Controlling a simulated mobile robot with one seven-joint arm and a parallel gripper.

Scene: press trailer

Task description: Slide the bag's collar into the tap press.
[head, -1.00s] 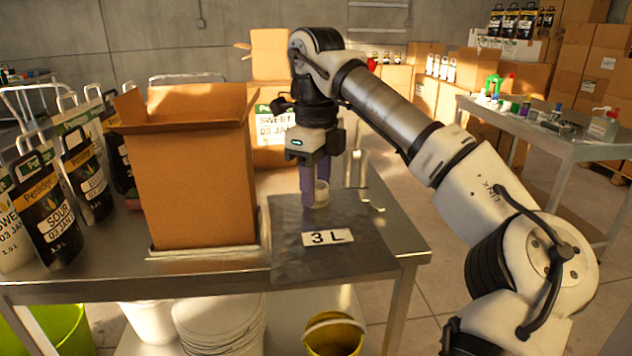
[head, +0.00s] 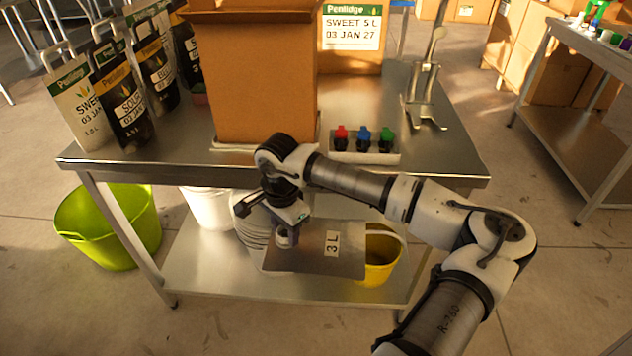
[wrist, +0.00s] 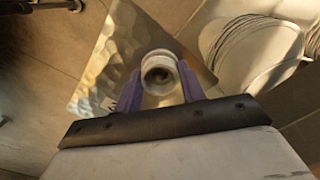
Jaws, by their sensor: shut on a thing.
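My gripper (head: 288,229) is shut on the white ring-shaped collar (wrist: 160,72) of the bag. The wrist view shows a purple finger on each side of the collar, with its round opening facing the camera. The bag (head: 304,258) is a flat silver pouch with a white 3 L label. In the head view it appears in front of the steel table's near edge, over the lower shelf. A steel upright fixture with a forked foot (head: 424,98), possibly the tap press, stands at the table's back right, apart from the bag.
A tall open carton (head: 255,80) stands on the steel table (head: 455,165). A tray with red, blue and green taps (head: 364,142) sits right of it. Filled pouches (head: 125,105) stand left. Green (head: 115,235) and yellow (head: 380,262) buckets are below.

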